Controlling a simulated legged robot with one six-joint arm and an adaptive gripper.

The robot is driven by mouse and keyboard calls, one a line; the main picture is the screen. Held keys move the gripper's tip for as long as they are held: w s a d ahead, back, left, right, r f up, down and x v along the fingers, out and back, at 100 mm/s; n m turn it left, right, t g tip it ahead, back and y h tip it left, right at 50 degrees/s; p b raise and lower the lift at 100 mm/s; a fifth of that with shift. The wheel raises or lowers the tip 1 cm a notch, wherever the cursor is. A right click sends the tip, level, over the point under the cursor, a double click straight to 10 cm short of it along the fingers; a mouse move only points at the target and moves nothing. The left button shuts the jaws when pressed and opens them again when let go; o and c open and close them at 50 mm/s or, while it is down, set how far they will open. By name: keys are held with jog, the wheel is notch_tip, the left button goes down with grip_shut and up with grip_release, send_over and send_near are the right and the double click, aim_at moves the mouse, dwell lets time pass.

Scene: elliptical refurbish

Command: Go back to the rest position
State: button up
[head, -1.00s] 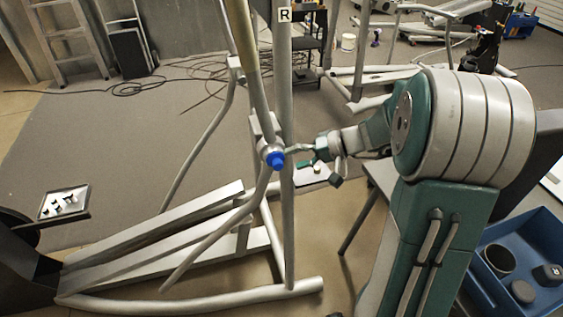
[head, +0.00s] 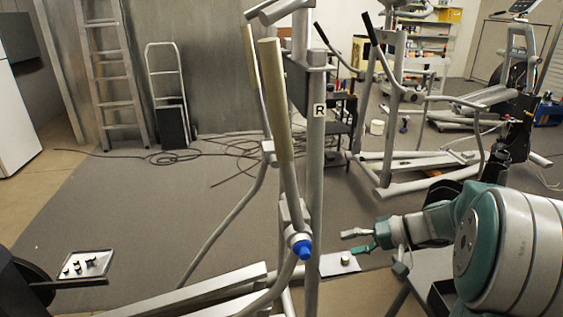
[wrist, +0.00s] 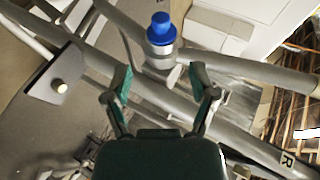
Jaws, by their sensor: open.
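My gripper (head: 358,241) is open and empty in the head view, with its fingers pointing left. It is apart from the elliptical machine's upright post (head: 315,160) and the blue-capped joint (head: 302,249) on the machine's arm. In the wrist view, the gripper's two green-and-grey fingers (wrist: 160,85) are spread, with nothing between them. The blue cap (wrist: 160,27) shows beyond the fingertips, on a grey joint. My arm reaches in from the lower right of the head view.
A small tray with dark parts (head: 86,264) is at the lower left. A ladder (head: 110,75) and a hand truck (head: 168,95) stand by the back wall. Cables (head: 200,150) lie on the floor. Another exercise machine (head: 400,130) stands behind. The grey floor at left is open.

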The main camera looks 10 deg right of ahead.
jog(key=s+a+r+h, duration=0.1)
jog(key=s+a+h, duration=0.2)
jog(key=s, duration=0.3)
jog(key=s+a+r+n+h, duration=0.1)
jog(key=s+a+r+h, duration=0.1)
jog(key=s, duration=0.4)
jog(key=s+a+r+n+h, duration=0.1)
jog(key=s+a+h, duration=0.4)
jog(key=s+h, duration=0.1)
jog(key=shift+s+r+t, duration=0.4)
jog(key=shift+s, duration=0.05)
dwell(0.3)
